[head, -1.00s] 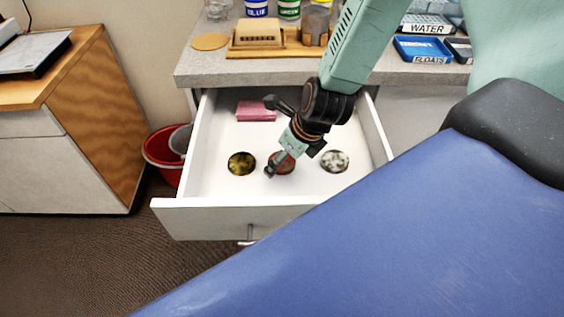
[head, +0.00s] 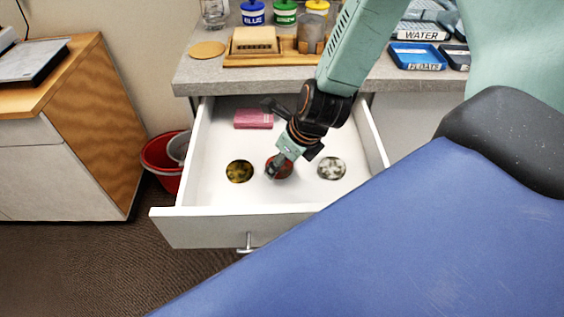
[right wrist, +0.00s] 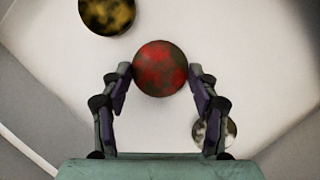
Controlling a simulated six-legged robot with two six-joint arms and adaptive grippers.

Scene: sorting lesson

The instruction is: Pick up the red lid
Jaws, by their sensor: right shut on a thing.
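The red lid (head: 285,169) is a round, dark-mottled red disc in the open white drawer (head: 240,218), between two other discs. It also shows in the right wrist view (right wrist: 160,68). My right gripper (right wrist: 160,76) is shut on it, with a fingertip against each side. In the head view my right gripper (head: 274,168) reaches down into the drawer and covers part of the lid. Whether the lid is clear of the drawer floor I cannot tell. My left gripper is in no view.
A yellow-and-black disc (head: 239,171) lies left of the red lid, a grey-and-white disc (head: 331,168) right of it. A pink block (head: 253,119) lies at the drawer's back. The counter (head: 215,76) stands above the drawer. Red and grey bins (head: 162,160) stand at left.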

